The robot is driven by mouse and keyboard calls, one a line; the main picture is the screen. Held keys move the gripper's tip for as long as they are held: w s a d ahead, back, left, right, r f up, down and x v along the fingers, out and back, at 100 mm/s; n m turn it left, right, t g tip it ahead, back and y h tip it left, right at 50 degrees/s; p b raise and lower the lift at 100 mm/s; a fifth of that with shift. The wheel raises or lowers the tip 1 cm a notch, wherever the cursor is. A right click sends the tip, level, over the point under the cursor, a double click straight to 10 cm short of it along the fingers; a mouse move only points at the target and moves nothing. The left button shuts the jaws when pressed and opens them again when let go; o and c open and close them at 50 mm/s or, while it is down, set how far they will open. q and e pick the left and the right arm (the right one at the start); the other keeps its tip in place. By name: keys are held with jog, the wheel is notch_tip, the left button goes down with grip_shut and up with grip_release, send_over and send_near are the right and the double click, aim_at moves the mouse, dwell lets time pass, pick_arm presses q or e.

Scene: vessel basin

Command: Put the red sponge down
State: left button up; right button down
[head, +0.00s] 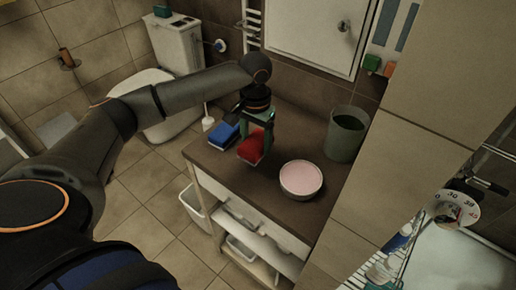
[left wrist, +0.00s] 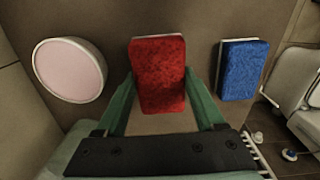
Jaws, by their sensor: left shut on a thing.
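The red sponge (head: 251,147) is over the brown counter (head: 284,205), between the blue sponge and the bowl. My left gripper (head: 256,128) points down and is shut on the red sponge. In the left wrist view the red sponge (left wrist: 158,75) sits between the green fingers of my left gripper (left wrist: 160,88). I cannot tell whether the sponge touches the counter. My right gripper is in neither view.
A blue sponge (head: 223,135) lies on the counter to the left. A bowl with a pinkish inside (head: 301,179) stands to the right. A grey-green bucket (head: 345,134) stands at the back right. A toilet (head: 148,100) is beyond the counter's left end.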

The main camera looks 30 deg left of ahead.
aim_at(258, 147)
pick_arm(q)
jog(key=shift+w+f, duration=0.2)
jog(key=shift+f, duration=0.05)
jog(key=f+p, duration=0.2)
jog(key=shift+w+f, duration=0.35)
jog(key=shift+f, duration=0.4)
jog(key=o, duration=1.2)
jog(key=shift+f, duration=0.1)
